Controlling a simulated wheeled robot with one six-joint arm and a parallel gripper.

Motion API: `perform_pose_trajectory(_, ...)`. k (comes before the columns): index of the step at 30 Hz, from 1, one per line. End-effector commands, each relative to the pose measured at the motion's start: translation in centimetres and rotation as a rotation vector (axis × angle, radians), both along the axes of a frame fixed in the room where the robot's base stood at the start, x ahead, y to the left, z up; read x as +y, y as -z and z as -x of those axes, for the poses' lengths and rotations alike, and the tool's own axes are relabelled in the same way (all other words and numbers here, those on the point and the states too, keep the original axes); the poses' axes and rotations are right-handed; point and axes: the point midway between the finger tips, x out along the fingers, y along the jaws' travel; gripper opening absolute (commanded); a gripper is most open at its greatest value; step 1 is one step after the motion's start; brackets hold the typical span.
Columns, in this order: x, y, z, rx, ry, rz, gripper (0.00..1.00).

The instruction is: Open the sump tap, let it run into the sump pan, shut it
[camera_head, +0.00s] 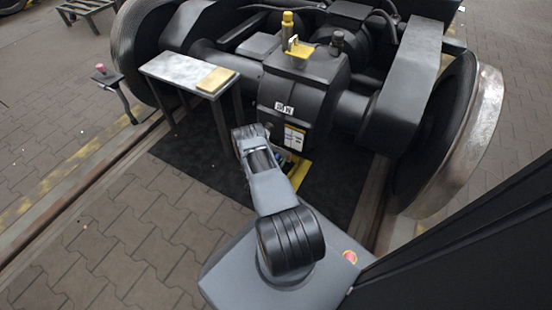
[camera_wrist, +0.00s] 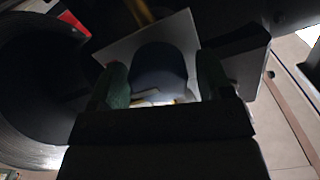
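My gripper (camera_wrist: 162,80) shows in the wrist view as two dark green fingers standing apart. A dark, rounded thing (camera_wrist: 160,66) shows between them; I cannot tell whether it is gripped or lies beyond, nor whether it is the tap. In the head view my arm reaches down to the lower front of the black gear case (camera_head: 303,95), and the gripper is mostly hidden behind my arm. A yellow piece (camera_head: 300,174) shows low beneath the case; I cannot tell whether it belongs to the sump pan. The tap is not clearly seen.
A small bench (camera_head: 180,70) with a yellowish block (camera_head: 216,79) stands left of the case. A yellow fitting (camera_head: 288,22) tops the case. Large wheels (camera_head: 455,140) flank it. A dark mat (camera_head: 215,155) lies below.

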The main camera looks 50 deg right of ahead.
Motion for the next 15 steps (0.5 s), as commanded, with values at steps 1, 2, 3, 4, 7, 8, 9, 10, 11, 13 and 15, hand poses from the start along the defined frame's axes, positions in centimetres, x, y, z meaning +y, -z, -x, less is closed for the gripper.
perform_pose_trajectory(1, 0.01, 0.01, 0.0, 0.0, 0.0, 0.0, 0.67)
perform_pose_trajectory(2, 0.01, 0.01, 0.0, 0.0, 0.0, 0.0, 0.64)
perform_pose_trajectory(3, 0.02, 0.01, 0.0, 0.0, 0.0, 0.0, 0.61)
perform_pose_trajectory(4, 0.02, 0.01, 0.01, 0.0, 0.0, 0.0, 0.58)
perform_pose_trajectory(7, 0.02, 0.02, 0.01, 0.0, 0.0, 0.0, 0.48)
perform_pose_trajectory(8, 0.02, 0.02, 0.01, 0.0, 0.0, 0.0, 0.45)
perform_pose_trajectory(9, 0.03, 0.02, 0.01, 0.0, 0.0, 0.0, 0.41)
perform_pose_trajectory(10, 0.03, 0.02, 0.01, 0.0, 0.0, 0.0, 0.39)
perform_pose_trajectory(11, 0.03, 0.02, 0.01, 0.0, 0.0, 0.0, 0.36)
perform_pose_trajectory(13, 0.04, 0.02, 0.0, 0.0, 0.0, 0.0, 0.29)
perform_pose_trajectory(15, 0.04, 0.03, 0.0, 0.0, 0.0, 0.0, 0.26)
